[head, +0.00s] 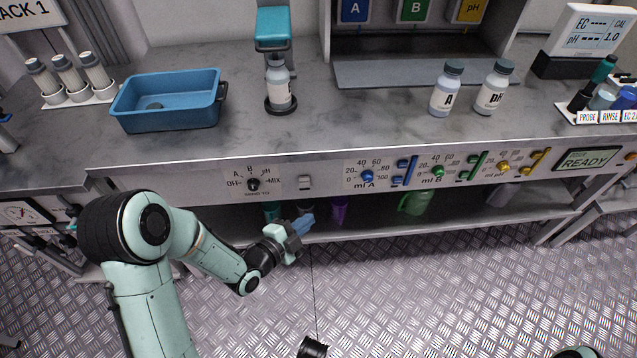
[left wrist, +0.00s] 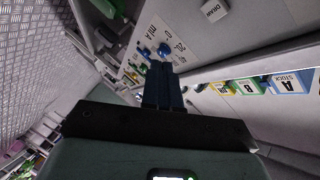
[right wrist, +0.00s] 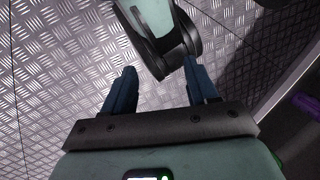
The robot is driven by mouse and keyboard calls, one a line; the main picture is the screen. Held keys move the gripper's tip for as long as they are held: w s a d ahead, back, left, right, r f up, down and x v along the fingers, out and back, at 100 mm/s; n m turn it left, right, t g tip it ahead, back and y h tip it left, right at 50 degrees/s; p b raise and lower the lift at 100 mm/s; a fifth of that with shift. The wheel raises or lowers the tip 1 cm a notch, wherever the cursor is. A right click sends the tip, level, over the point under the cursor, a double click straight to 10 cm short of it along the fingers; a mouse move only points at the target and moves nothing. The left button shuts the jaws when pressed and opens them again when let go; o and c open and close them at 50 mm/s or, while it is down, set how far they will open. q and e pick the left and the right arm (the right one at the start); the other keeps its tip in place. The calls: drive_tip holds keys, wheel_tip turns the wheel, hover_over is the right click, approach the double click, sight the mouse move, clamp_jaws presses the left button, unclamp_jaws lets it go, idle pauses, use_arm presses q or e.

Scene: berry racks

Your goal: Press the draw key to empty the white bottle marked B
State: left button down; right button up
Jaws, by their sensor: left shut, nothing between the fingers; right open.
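The white draw key (head: 305,182) is on the bench's front panel, right of the selector dial (head: 252,184). In the left wrist view the key, lettered DRAW (left wrist: 214,10), is at the top. My left gripper (head: 304,224) is shut and empty, below and in front of the key; its closed blue fingers (left wrist: 161,68) show apart from the key. A white bottle with a grey cap (head: 279,88) stands under the teal-topped dispenser (head: 274,28); its label letter is hard to read. My right gripper (right wrist: 159,70) is open and empty above the metal floor.
White bottles marked A (head: 446,90) and pH (head: 494,88) stand farther right on the bench. A blue tray (head: 170,122) is at left. Dosing dials, including the blue one (head: 367,176), line the panel. The lower shelf holds a green jug (head: 415,202) and purple item (head: 339,208).

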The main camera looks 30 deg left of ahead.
sight(304, 181)
use_arm(q)
drive_tip(key=shift+r, duration=0.1)
use_arm(e)
drive_tip(key=shift+a, duration=0.1)
use_arm(q)
drive_tip(key=shift+a, duration=0.1)
drive_tip(key=w+a, duration=0.4)
drive_tip(key=w, duration=0.3)
drive_tip(key=shift+w+a+p, duration=0.2)
drive_tip(key=shift+a+p, duration=0.05)
drive_tip(key=shift+p, duration=0.2)
use_arm(e)
drive_tip(key=shift+s+a+r, duration=0.25)
drive_tip(key=shift+s+r, duration=0.3)
drive_tip(key=shift+s, duration=0.15)
use_arm(q)
drive_tip(key=shift+w, duration=0.1)
use_arm(e)
drive_tip(key=shift+f, duration=0.15)
idle(0.9)
use_arm(q)
drive_tip(key=shift+w+a, duration=0.2)
drive_tip(key=shift+w, duration=0.05)
use_arm(e)
drive_tip(key=shift+f, duration=0.15)
